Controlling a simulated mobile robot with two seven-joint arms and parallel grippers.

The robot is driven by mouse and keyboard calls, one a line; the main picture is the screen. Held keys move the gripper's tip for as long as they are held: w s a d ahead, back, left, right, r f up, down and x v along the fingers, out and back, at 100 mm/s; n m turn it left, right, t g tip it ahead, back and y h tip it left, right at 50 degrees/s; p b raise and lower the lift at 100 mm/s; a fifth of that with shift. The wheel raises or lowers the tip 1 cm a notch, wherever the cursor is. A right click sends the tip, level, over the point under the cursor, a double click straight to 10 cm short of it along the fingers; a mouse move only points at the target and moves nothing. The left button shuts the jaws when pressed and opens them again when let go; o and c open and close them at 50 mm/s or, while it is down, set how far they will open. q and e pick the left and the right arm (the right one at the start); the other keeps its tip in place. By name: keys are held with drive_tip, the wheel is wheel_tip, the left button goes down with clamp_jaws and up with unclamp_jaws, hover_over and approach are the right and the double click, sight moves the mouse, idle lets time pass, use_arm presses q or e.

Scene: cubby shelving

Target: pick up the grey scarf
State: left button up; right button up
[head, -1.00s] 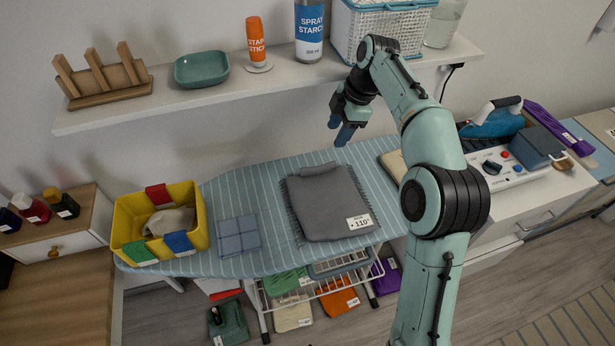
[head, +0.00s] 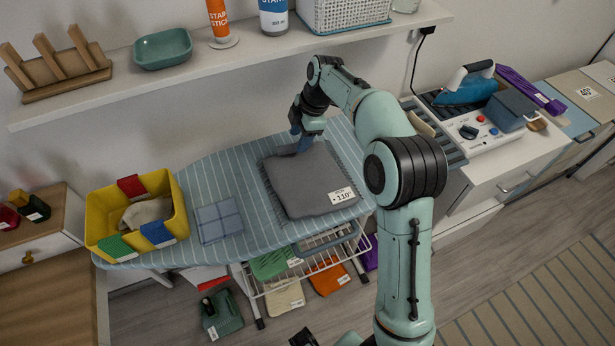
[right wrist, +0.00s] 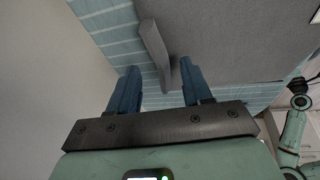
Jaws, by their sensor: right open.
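The grey scarf (head: 300,185) lies folded flat on the striped blue ironing board (head: 240,170), with a white "110°" tag at its front right corner. My right gripper (head: 299,138) is open, pointing down at the scarf's back edge. In the right wrist view the scarf (right wrist: 240,45) fills the upper right. A raised grey fold (right wrist: 154,48) at its edge runs down to between the two blue fingers of the gripper (right wrist: 160,80), with gaps at both sides. Whether the fingertips touch the board is unclear. A dark part at the head view's bottom edge may be my left gripper (head: 303,338).
A folded light-blue cloth (head: 218,220) and a yellow bin (head: 95,225) stand left on the board. A wall shelf (head: 200,85) runs behind. An iron (head: 465,85) and a control box (head: 480,130) stand at right. A wire rack (head: 310,265) is below.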

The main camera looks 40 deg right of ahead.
drive_tip(key=shift+x, duration=0.85)
clamp_jaws()
drive_tip(key=shift+r, duration=0.1)
